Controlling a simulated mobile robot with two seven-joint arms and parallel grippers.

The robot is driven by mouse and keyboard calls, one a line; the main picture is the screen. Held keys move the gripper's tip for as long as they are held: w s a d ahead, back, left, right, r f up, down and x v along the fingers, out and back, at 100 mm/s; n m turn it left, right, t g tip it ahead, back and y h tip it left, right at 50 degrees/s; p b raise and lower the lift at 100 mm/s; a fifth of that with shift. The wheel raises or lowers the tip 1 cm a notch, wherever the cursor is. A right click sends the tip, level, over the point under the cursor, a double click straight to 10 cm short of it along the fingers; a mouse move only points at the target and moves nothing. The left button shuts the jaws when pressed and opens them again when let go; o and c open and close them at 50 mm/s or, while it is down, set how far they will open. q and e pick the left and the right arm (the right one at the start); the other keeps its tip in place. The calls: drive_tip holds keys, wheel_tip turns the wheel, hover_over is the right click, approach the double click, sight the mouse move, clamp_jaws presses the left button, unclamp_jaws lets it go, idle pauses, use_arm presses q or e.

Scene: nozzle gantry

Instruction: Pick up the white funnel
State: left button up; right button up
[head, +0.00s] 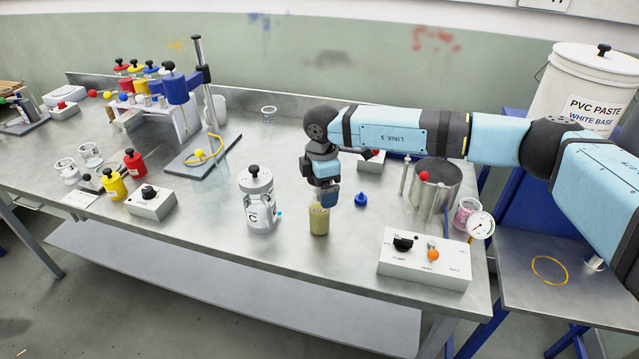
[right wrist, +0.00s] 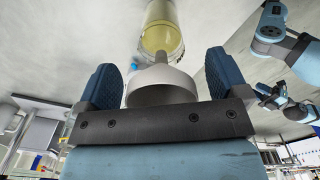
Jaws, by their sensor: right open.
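The white funnel (right wrist: 160,90) is between the two blue fingers of my right gripper (right wrist: 160,78) in the right wrist view. Its wide end faces the palm, and its narrow stem points toward a glass jar with yellowish contents (right wrist: 162,35). The fingers are apart, with a small gap on the right side; on the left, contact cannot be told. In the head view my right gripper (head: 320,197) points down directly over the same yellowish jar (head: 319,219), and the gripper hides the funnel. Whether the stem is inside the jar cannot be told.
A lidded canister marked C (head: 259,203) stands close left of the jar, and a small blue stoppered item (head: 361,199) close right. A white control box (head: 425,259) and a metal pot (head: 436,187) stand further right.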

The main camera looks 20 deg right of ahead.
drive_tip(key=c, duration=1)
drive_tip(key=shift+r, duration=0.15)
